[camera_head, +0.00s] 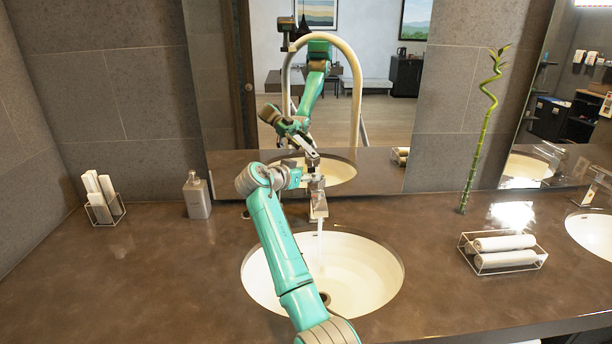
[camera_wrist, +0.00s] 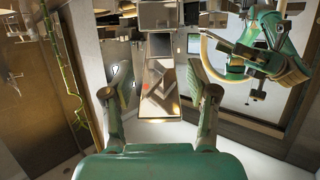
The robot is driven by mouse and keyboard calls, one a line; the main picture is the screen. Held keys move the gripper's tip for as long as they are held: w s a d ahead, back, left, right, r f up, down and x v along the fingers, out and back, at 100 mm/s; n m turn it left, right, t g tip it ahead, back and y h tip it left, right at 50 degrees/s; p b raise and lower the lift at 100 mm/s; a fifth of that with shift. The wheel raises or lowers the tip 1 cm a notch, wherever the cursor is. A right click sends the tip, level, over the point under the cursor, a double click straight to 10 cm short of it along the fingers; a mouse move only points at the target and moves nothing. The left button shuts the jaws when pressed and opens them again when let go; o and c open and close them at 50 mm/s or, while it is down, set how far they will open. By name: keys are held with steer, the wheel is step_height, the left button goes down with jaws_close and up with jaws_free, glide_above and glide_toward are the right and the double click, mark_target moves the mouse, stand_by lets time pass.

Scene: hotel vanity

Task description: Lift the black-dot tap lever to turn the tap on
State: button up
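The metal tap (camera_head: 319,208) stands at the back rim of the middle basin (camera_head: 375,262). A thin pale stream, like running water (camera_head: 320,243), drops from its spout into the basin. My gripper (camera_head: 312,172) is at the top of this tap, and my arm hides part of the basin. In the wrist view, the tap's flat metal top (camera_wrist: 160,98) lies between the two spread fingers of my gripper (camera_wrist: 158,88). A small red dot shows on it; I see no black dot. The fingers look apart from the metal, though contact is hard to judge.
A second basin (camera_head: 592,232) with its own tap (camera_head: 592,186) is at the right. A bamboo stalk (camera_head: 480,140), a rack of rolled towels (camera_head: 503,252), a soap bottle (camera_head: 196,196) and a towel holder (camera_head: 103,200) stand on the counter. A mirror is close behind the tap.

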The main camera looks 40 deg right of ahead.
steer(key=shift+a, duration=0.15)
steer(key=v, duration=1.1)
steer(key=shift+a, duration=0.35)
steer(key=shift+s+a, duration=0.1)
steer(key=shift+s, duration=0.1)
